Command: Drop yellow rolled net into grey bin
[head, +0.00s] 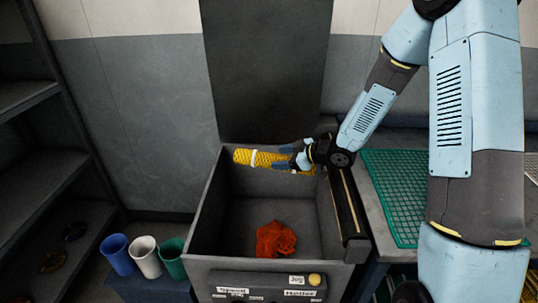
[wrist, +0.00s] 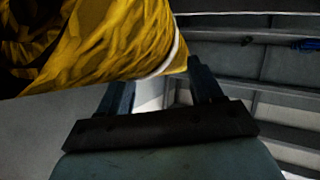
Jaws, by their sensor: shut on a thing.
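The yellow rolled net (head: 262,158) has a white band around it. My gripper (head: 297,158) is shut on it near its right part and holds it level over the back of the grey bin (head: 205,215). In the wrist view the net (wrist: 110,45) fills the upper left, and the gripper's fingers (wrist: 165,90) reach up to it; their tips are partly hidden by the net. The bin is open at the top, and a crumpled orange-red net (head: 275,240) lies on its floor.
A tall dark panel (head: 265,70) stands behind the bin. Blue (head: 118,255), white (head: 146,257) and green (head: 172,258) cups stand at its left. A workbench with a green mesh mat (head: 393,190) is on the right. Dark shelves (head: 40,190) are at far left.

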